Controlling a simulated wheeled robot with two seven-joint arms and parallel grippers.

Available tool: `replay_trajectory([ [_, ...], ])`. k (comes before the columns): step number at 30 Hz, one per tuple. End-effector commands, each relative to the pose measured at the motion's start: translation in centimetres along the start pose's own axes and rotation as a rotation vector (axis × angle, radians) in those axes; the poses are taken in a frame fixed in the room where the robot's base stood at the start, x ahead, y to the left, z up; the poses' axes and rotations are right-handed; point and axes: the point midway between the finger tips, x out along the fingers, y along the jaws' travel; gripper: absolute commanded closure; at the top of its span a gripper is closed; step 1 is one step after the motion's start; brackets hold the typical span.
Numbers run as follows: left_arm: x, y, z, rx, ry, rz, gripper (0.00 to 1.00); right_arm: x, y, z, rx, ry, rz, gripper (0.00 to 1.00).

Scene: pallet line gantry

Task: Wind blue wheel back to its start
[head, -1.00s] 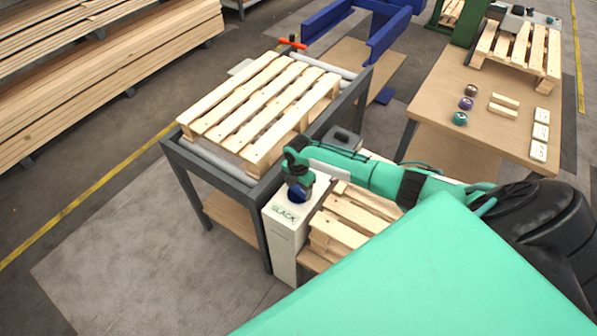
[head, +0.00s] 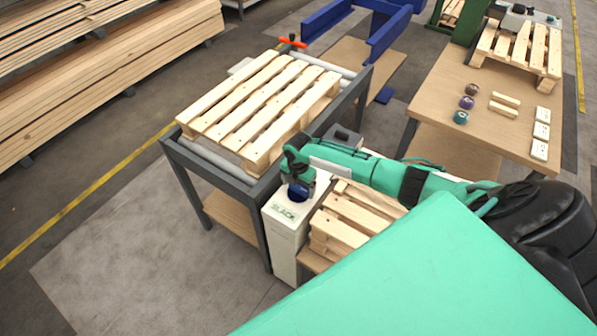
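The blue wheel (head: 298,193) sits on top of a white post marked SLACK (head: 286,234), at the near corner of the roller table. My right gripper (head: 298,183) is directly over the wheel, pointing down at it. The fingers are small and mostly hidden by the wrist, so I cannot tell whether they are closed on the wheel. My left gripper is not in view.
A wooden pallet (head: 262,105) lies on the roller table (head: 222,170) beside the post. Stacked pallets (head: 337,226) stand right of the post, under my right arm. A wooden bench (head: 437,100) with several small knobs and white cards is at the right.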

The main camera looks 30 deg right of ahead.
Motion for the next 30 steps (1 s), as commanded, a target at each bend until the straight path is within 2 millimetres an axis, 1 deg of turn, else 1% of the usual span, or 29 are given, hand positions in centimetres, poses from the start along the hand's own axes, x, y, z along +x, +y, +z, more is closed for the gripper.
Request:
replay_trajectory([
  [9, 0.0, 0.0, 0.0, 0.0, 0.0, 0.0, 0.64, 0.0, -0.1, 0.0, 0.002, 0.001, -0.002, 0.09],
  [11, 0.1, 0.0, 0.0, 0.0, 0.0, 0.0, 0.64, -0.2, -0.1, 0.0, 0.001, 0.001, -0.001, 0.09],
  [14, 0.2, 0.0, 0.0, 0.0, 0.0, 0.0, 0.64, -1.1, 0.0, 0.0, 0.001, 0.001, 0.0, 0.09],
  [17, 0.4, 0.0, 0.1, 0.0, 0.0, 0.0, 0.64, -2.7, -0.1, 0.0, 0.0, 0.0, 0.001, 0.09],
  [27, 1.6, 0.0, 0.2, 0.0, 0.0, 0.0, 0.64, -10.3, 0.0, 0.1, 0.0, -0.002, 0.002, 0.09],
  [30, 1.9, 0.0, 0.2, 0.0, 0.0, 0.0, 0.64, -11.9, 0.0, 0.0, 0.001, 0.0, 0.001, 0.09],
])
